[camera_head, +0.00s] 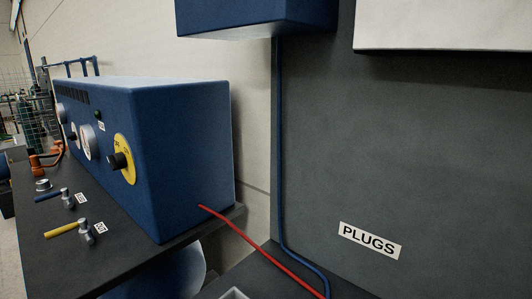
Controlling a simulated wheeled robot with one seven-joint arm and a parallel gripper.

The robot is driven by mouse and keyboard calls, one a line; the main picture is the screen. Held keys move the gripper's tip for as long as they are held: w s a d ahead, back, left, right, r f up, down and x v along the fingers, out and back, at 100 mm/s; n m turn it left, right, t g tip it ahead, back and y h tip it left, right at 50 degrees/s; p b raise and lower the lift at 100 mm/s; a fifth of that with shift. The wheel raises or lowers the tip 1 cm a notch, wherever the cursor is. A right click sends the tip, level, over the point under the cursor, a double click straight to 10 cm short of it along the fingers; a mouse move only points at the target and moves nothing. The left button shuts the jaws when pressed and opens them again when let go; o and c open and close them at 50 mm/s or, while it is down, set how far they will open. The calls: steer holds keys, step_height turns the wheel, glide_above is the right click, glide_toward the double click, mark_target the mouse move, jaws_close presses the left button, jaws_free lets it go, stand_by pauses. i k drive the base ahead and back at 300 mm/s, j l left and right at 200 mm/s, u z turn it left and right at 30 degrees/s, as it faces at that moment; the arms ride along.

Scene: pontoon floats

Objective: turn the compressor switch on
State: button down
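A blue box (185,160) stands on a dark bench at the left; I take it to be the compressor housing. On its front is a round yellow plate (127,170) with small dark lettering too small to read. A black rotary knob (117,160), apparently the switch, sticks out from this plate. I cannot tell which position it points to. A small dark green lamp or button (98,115) sits above and left of the plate. My gripper is not in view.
Round gauges (86,142) sit left of the knob. Valves with a yellow handle (62,230) and a blue handle (47,196) stand on the bench (125,262) before the box. A red hose (255,247) runs right. A grey panel labelled PLUGS (370,240) fills the right.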

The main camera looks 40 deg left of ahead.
mark_target(117, 161)
steer(key=u, duration=1.8)
